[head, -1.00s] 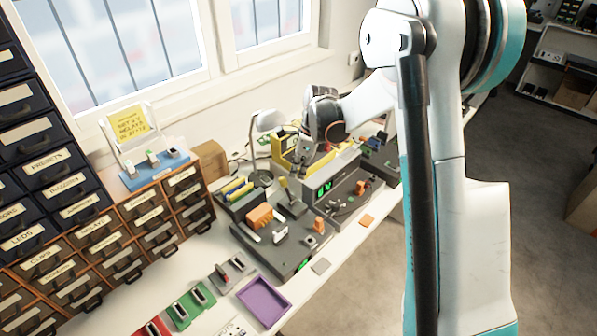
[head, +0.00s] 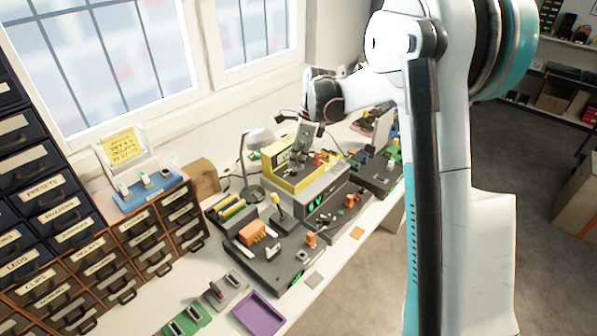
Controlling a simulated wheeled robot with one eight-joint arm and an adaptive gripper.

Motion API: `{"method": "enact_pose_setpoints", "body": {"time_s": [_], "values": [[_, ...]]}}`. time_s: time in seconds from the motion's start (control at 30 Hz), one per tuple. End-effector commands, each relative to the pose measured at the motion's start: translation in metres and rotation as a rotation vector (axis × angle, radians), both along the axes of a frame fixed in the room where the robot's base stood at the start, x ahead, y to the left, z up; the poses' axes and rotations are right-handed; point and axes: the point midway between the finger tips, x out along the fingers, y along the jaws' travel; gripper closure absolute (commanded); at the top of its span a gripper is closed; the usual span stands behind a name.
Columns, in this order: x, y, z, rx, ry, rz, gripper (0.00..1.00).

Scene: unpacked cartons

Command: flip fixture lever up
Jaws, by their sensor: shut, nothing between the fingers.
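On the bench, a black fixture (head: 272,262) carries an orange block (head: 252,232) and small orange parts. A lever-like stick with a pale yellow tip (head: 276,199) stands at its back, leaning slightly. Behind it is a yellow fixture (head: 283,176) with small parts and a red knob on top. I cannot tell for certain which part is the task's lever. My gripper (head: 301,146) points down over the yellow fixture, shut and empty. Its fingertips are small here, and I cannot tell whether they touch anything.
A drawer cabinet (head: 130,245) stands on the left, with a yellow note (head: 122,146) above it. A lamp (head: 258,138) stands close behind the fixtures. A purple tray (head: 259,313) lies in front. More dark devices (head: 380,175) stand to the right.

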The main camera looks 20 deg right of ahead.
Motion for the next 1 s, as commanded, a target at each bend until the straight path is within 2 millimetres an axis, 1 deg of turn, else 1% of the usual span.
{"method": "enact_pose_setpoints", "body": {"time_s": [0.03,0.1,0.2,0.73,0.87,0.97,1.0], "values": [[0.002,0.001,0.007,0.000,0.000,0.000,1.00],[0.005,0.001,0.013,0.000,0.000,0.000,1.00],[0.007,0.001,0.018,0.000,0.000,0.000,1.00],[0.006,0.002,0.020,-0.001,-0.003,0.006,1.00],[-0.004,0.004,0.033,-0.016,-0.033,0.065,1.00],[-0.021,0.008,0.050,-0.042,-0.082,0.166,1.00],[-0.030,0.010,0.058,-0.057,-0.105,0.216,1.00]]}}
